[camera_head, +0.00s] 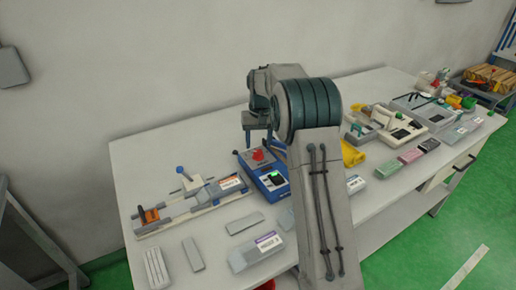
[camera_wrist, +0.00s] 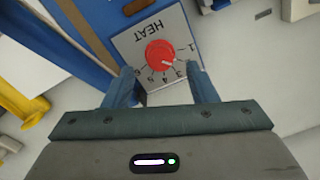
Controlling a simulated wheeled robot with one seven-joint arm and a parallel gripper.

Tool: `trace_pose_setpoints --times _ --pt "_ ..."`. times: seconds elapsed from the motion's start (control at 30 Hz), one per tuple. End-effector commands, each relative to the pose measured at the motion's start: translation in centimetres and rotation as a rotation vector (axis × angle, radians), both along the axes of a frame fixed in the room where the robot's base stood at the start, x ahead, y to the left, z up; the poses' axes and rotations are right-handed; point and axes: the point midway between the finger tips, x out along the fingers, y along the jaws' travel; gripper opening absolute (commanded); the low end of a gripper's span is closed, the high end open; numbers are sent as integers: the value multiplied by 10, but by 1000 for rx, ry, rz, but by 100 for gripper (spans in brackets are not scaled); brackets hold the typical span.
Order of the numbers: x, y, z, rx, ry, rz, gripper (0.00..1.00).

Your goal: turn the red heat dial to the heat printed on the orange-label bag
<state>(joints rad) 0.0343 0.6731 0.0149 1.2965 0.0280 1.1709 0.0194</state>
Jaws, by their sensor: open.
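The red heat dial (camera_wrist: 160,54) sits on a grey plate marked HEAT (camera_wrist: 150,35) in the wrist view. Numbers curve around its lower side, with 1 at the right and 6 at the left. A pale mark on the dial seems to lie toward 2 or 3. My gripper (camera_wrist: 161,86) is open, one finger on each side of the plate's lower part, not closed on the dial. In the head view the dial (camera_head: 258,155) shows on a blue machine (camera_head: 265,178). A pale bag with an orange label (camera_head: 231,184) lies left of it; its print is too small to read.
A purple-label bag (camera_head: 257,251) lies at the table's front. A sealing fixture (camera_head: 188,208) stands left of the machine. Yellow, pink and green items and further devices (camera_head: 392,126) crowd the table's right. My arm hides the table's middle.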

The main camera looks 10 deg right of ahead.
Motion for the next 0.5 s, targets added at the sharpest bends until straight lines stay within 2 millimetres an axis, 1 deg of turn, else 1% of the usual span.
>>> trace_pose_setpoints --times 0.03,0.1,0.3,0.4,0.5 --pt "1 -1 13 0 -6 0 52" --pt "1 -1 30 0 -6 0 52" --pt "0 -3 72 0 -3 0 52" --pt "0 -3 87 0 -3 0 52" --pt "-1 -3 97 0 -2 0 52"
